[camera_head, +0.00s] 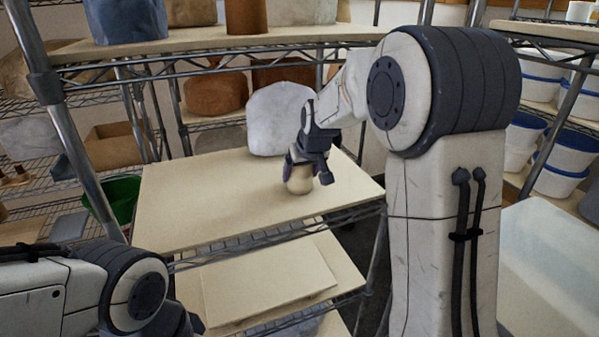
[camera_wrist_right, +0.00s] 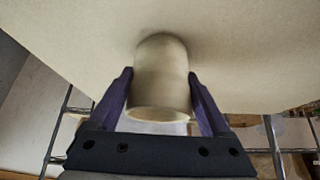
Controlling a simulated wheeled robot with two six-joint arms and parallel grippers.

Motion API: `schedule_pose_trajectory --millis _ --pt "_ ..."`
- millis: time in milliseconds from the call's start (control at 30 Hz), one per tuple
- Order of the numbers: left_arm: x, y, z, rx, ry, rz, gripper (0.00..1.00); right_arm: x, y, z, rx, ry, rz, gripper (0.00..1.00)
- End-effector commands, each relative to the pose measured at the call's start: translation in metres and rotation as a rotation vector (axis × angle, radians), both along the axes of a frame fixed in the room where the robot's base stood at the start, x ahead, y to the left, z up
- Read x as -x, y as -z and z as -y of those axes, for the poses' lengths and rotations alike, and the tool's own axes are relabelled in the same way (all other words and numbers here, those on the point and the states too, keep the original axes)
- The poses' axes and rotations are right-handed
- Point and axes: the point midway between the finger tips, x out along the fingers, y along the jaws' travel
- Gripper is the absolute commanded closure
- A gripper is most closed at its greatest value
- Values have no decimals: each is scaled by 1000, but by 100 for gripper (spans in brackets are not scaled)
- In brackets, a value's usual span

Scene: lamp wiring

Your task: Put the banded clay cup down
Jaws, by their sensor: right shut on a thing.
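The clay cup (camera_head: 299,181) is a small beige cup at the middle shelf board (camera_head: 200,215). In the right wrist view the cup (camera_wrist_right: 161,80) is between the two purple fingers of my right gripper (camera_wrist_right: 165,105), which is shut on it. In the head view my right gripper (camera_head: 308,165) is at the cup's upper part, and the cup looks upright. Its base appears at the board surface, but I cannot tell for sure whether it touches. No clear band shows on the cup. My left arm is at the lower left, and its gripper is not visible.
A large whitish bagged lump (camera_head: 278,118) stands on the board behind the cup. The board's left and front parts are clear. Metal shelf posts (camera_head: 62,120) and an upper shelf (camera_head: 220,42) frame the space. A green bin (camera_head: 117,200) is at the left.

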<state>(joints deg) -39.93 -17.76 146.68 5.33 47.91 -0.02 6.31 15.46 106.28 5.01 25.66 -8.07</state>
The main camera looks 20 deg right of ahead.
Motion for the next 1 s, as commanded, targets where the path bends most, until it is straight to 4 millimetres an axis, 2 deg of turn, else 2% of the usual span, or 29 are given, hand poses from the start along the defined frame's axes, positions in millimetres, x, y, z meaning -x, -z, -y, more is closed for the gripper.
schedule_pose_trajectory --millis 167,200,233,267,467,633,1000 --pt "0 3 0 0 0 0 0 0 2 0 0 0 2 92" --pt "0 3 0 0 0 0 0 0 3 0 0 0 0 14" --pt "0 2 0 0 0 0 0 0 2 0 0 0 0 3" --pt "0 2 0 0 0 0 0 0 2 0 0 0 0 0" --pt "0 2 0 0 0 0 0 0 2 0 0 0 0 0" --pt "0 2 0 0 0 0 0 3 -7 0 0 0 3 0" --pt "0 10 0 0 0 0 0 44 -71 -2 1 1 6 0"
